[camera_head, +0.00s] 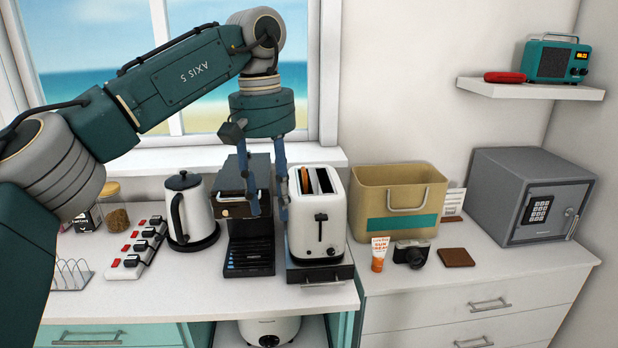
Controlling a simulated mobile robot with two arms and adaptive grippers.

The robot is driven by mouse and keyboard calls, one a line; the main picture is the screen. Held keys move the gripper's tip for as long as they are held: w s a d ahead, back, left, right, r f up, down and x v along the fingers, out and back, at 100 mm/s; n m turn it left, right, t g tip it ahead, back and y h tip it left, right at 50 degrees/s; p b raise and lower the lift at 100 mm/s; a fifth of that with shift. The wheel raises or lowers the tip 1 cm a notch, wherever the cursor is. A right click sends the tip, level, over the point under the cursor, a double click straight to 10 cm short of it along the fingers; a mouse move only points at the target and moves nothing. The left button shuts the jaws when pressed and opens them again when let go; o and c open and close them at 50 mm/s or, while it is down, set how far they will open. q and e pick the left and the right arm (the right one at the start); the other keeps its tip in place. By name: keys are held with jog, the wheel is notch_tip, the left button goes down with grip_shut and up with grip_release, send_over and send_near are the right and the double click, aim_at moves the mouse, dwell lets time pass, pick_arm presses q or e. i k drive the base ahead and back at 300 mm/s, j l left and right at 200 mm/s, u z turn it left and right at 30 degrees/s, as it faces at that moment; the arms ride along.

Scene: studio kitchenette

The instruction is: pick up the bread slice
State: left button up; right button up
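The right slot also shows a brownish edge that I cannot make out clearly. My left gripper (269,213) points down just left of the toaster, in front of the black coffee machine (248,258). My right gripper is not in view.
A kettle (190,214), a power strip (137,248) and a toast rack (72,274) stand left. A tan bin (398,196), orange-white tube (379,254), camera (411,254), brown coaster (457,257) and grey safe (528,198) stand right.

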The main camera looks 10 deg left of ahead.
aim_at(304, 183)
jog(key=i, duration=1.1)
